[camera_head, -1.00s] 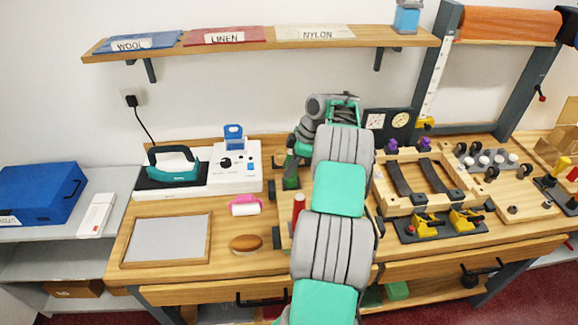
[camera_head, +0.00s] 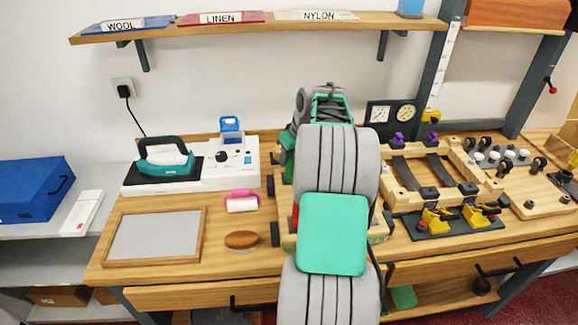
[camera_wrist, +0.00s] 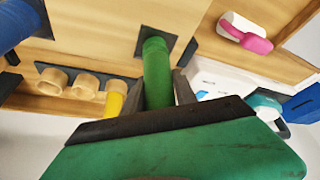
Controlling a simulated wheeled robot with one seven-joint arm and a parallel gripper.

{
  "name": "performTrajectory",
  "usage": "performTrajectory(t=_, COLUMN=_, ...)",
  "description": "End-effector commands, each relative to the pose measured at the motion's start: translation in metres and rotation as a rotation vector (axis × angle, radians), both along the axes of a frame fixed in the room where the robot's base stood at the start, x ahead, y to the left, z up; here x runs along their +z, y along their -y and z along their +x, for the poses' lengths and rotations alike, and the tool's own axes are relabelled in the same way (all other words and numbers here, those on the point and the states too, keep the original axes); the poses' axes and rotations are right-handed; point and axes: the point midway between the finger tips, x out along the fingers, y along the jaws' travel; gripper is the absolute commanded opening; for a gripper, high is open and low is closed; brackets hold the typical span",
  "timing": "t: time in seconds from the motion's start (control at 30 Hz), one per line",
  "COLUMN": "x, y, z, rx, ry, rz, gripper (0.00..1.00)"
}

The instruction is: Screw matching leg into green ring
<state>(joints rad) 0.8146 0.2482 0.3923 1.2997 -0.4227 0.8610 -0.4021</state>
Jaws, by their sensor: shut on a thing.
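My gripper (camera_wrist: 157,88) is shut on a green cylindrical leg (camera_wrist: 157,72) in the wrist view. The leg's far end lies over or against a dark square plate (camera_wrist: 173,36) on the wooden surface. I cannot tell whether it touches the plate or sits in a ring there; no green ring can be made out. A blue cylinder (camera_wrist: 18,22) shows at the upper left of the wrist view, and a yellow one (camera_wrist: 114,97) is left of the leg. In the head view, my arm hides the gripper and most of this area.
Wooden cups (camera_wrist: 52,78) stand in a row left of the leg in the wrist view. A pink-handled roller (camera_head: 241,202), brown oval brush (camera_head: 241,239) and teal iron (camera_head: 165,160) lie left of my arm. A wooden frame with straps (camera_head: 401,200) stands to its right.

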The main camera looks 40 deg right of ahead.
Motion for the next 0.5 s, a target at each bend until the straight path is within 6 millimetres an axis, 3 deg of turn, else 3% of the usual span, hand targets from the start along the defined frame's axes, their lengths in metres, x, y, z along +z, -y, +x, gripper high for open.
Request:
performTrajectory(t=0.13, x=-0.0009, y=-0.002, z=-0.0014, rx=0.0, ry=-0.008, rz=0.006, gripper=0.0)
performTrajectory(t=0.17, x=-0.001, y=-0.0021, z=-0.0012, rx=0.001, ry=-0.008, rz=0.006, gripper=0.35)
performTrajectory(t=0.43, x=-0.0007, y=-0.0025, z=-0.0003, rx=0.005, ry=-0.006, rz=0.005, gripper=0.57)
performTrajectory(t=0.5, x=-0.0007, y=-0.0023, z=-0.0003, rx=0.005, ry=-0.006, rz=0.005, gripper=0.59)
